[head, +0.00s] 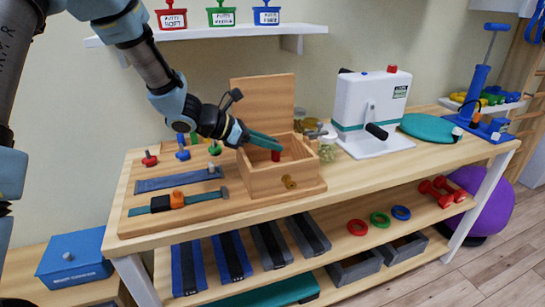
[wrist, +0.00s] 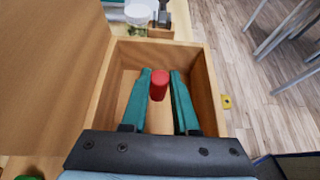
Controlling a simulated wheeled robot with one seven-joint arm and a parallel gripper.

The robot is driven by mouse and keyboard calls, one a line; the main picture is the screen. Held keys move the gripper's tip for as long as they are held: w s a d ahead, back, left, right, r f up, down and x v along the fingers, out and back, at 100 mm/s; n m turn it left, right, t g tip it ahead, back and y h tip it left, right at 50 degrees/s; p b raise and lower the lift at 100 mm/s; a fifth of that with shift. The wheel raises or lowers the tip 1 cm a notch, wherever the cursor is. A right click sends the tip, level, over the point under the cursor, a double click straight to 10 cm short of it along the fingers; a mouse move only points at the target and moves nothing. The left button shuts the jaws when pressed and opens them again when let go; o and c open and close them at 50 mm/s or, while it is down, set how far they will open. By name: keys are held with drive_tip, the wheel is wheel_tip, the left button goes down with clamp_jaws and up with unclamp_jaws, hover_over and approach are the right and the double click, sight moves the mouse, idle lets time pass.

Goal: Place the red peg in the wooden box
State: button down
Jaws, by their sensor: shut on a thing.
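The wooden box (head: 262,179) stands on the workbench with its lid (head: 265,98) raised at the back. In the wrist view its rim (wrist: 206,75) surrounds my gripper's fingers. My gripper (head: 277,149) reaches in from the left, its teal fingers over the box opening. It is shut on the red peg (wrist: 158,85), which shows upright between the fingertips. In the head view the red peg (head: 276,156) is within the box opening, below the fingertips. Whether its lower end touches the box floor cannot be told.
A white crank machine (head: 370,105) is further right. Several coloured pegs (head: 183,152) stand at the left of the wooden board, with a blue strip (head: 178,179) in front. A shelf (head: 200,36) hangs above.

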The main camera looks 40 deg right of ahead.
drive_tip(key=shift+f, duration=2)
drive_tip(key=shift+f, duration=0.1)
drive_tip(key=c, duration=0.7)
unclamp_jaws()
drive_tip(key=shift+a, duration=0.1)
drive_tip(key=shift+r+p, duration=0.25)
drive_tip(key=shift+p, duration=0.05)
drive_tip(key=b+v, duration=0.1)
drive_tip(key=v, duration=1)
drive_tip(key=shift+w+a+r+b, duration=0.1)
drive_tip(key=shift+w+a+b, duration=0.1)
drive_tip(key=shift+a+b, duration=0.2)
drive_tip(key=shift+a, duration=0.1)
